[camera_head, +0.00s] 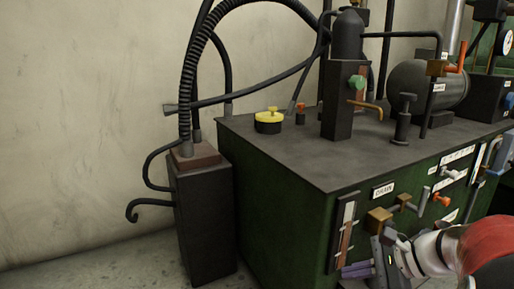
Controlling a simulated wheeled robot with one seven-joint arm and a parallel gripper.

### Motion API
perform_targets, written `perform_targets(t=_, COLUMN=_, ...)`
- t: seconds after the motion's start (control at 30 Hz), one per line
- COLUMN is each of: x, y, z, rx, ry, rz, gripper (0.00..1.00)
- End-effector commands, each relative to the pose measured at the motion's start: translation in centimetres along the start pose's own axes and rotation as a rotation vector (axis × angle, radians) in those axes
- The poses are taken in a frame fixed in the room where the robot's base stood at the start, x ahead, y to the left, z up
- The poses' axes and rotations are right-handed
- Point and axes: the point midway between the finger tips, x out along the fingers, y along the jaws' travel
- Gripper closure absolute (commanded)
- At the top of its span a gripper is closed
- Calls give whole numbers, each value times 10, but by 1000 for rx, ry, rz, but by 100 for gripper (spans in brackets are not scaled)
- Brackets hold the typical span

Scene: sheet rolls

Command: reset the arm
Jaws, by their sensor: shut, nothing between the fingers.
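My arm (430,252), white and red with dark bands, reaches in from the lower right corner. My gripper (355,271) is at its end, low in front of the green machine cabinet (285,215). It is shut with nothing held. It is just below a brass block fitting (379,220) and beside a gauge strip (345,235) on the cabinet front. I cannot tell whether it touches the cabinet.
The cabinet's dark top bears a yellow-capped knob (269,121), a dark upright cylinder (347,45) and a horizontal tank (425,85). Levers and a DRAIN label (383,190) are on its front. A black post (203,220) with hoses stands left. Floor (115,262) is clear at lower left.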

Motion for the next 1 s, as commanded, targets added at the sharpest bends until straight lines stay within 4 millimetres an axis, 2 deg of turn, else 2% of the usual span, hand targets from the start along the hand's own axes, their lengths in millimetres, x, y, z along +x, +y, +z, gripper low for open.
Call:
perform_targets(t=0.03, x=8, y=15, z=29, rx=-156, ry=57, rz=92, gripper=100)
perform_targets(t=0.1, x=15, y=40, z=53, rx=-377, ry=141, rz=212, gripper=100)
perform_targets(t=0.2, x=16, y=71, z=78, rx=-711, ry=253, rz=358, gripper=100)
perform_targets(t=0.33, x=5, y=96, z=98, rx=-1135, ry=380, rz=494, gripper=100)
perform_targets(t=0.5, x=-10, y=108, z=111, rx=-1534, ry=498, rz=579, gripper=100)
perform_targets(t=0.6, x=-14, y=109, z=114, rx=-1652, ry=536, rz=599, gripper=100)
perform_targets(t=0.7, x=-16, y=110, z=114, rx=-1697, ry=551, rz=607, gripper=100)
perform_targets(t=1.0, x=-16, y=109, z=114, rx=-1696, ry=552, rz=608, gripper=100)
